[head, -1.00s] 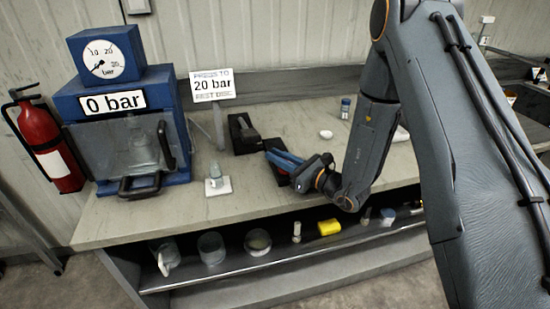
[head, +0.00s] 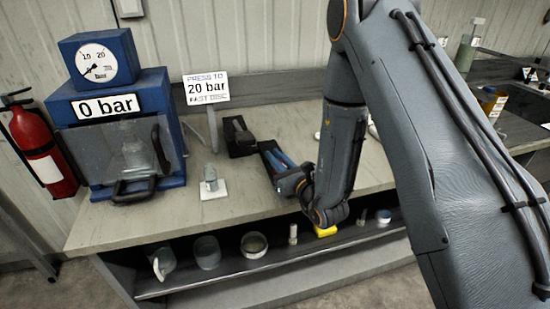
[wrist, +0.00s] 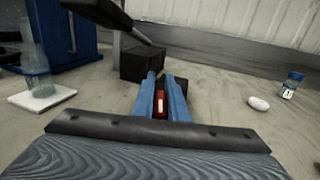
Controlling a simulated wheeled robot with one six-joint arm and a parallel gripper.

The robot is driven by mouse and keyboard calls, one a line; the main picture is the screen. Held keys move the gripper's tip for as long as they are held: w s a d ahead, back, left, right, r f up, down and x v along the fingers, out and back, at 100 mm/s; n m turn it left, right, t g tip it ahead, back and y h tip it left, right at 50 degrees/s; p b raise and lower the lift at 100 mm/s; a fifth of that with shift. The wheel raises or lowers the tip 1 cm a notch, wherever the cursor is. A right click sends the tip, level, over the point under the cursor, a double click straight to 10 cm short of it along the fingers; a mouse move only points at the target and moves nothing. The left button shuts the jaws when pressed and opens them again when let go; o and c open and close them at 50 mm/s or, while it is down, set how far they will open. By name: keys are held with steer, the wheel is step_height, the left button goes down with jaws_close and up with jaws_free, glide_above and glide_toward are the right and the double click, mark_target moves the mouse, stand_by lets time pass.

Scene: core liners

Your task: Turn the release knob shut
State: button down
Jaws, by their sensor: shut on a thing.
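The release knob (wrist: 160,104) shows in the wrist view as a small red piece with a pale mark, between the blue fingers. My gripper (wrist: 161,98) is shut on it, low over the bench. In the head view my gripper (head: 274,156) reaches in at a black block on the bench, and its fingers and my wrist hide the knob. The knob's turn angle cannot be told. The blue press (head: 125,130) stands at the left; its display (head: 108,104) reads 0 bar, and its dial (head: 97,63) sits above.
A black block (head: 238,137) with a lever stands just left of my gripper. A sign (head: 206,88) reads 20 bar. A small glass on a white pad (head: 213,188) stands nearer the press. A fire extinguisher (head: 41,150) is far left. Several items fill the lower shelf (head: 225,265).

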steer(key=shift+r, duration=0.1)
steer(key=c, duration=1.8)
jaws_free()
steer(key=shift+o, duration=0.2)
steer(key=b+v, duration=0.2)
steer(key=v, duration=0.5)
steer(key=shift+w, duration=0.1)
steer(key=shift+s+d, duration=0.2)
steer(key=shift+s, duration=0.25)
